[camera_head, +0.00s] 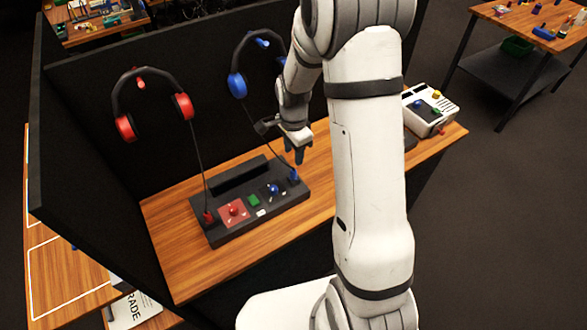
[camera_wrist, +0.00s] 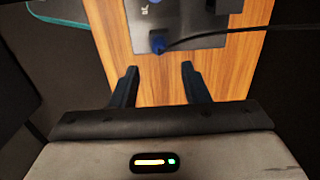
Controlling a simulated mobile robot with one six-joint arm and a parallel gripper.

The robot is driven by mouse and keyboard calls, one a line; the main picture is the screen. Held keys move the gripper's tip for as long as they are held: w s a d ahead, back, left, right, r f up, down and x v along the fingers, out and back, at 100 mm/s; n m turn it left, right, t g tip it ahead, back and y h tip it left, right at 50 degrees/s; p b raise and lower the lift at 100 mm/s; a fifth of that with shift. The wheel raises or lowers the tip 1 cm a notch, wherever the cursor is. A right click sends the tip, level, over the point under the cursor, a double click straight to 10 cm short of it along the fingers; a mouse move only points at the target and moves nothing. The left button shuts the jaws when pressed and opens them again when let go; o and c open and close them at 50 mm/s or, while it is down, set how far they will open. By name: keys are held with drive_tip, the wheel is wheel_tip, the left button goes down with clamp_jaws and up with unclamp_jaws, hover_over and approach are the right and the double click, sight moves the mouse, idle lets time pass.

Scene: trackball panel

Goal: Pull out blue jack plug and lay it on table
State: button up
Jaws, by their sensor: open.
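The blue jack plug (camera_head: 294,175) sits in the right end of the black trackball panel (camera_head: 222,231), with a dark cable running up from it. In the wrist view the plug (camera_wrist: 158,45) is ahead of the fingers, near the panel's edge, with its cable going off to the right. My gripper (camera_head: 297,156) is open and empty above the right end of the panel. In the wrist view its two fingers (camera_wrist: 158,80) are spread wide, apart from the plug. The wooden table (camera_head: 170,262) carries the panel.
Blue headphones (camera_head: 238,84) and red headphones (camera_head: 124,126) hang on the dark partition (camera_head: 85,175). A red plug (camera_head: 208,217) is in the panel's left end. A white box (camera_head: 430,110) stands on the table's right end. Bare wood lies in front of the panel.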

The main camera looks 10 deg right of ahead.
sight(293, 168)
drive_tip(key=shift+f, duration=0.1)
wheel_tip(293, 168, down, 9)
drive_tip(key=b, duration=0.6)
drive_tip(key=shift+b, duration=0.45)
idle(1.2)
drive_tip(key=shift+c, duration=0.4)
clamp_jaws()
drive_tip(key=shift+r+p, duration=1.9)
drive_tip(key=shift+r, duration=1.25)
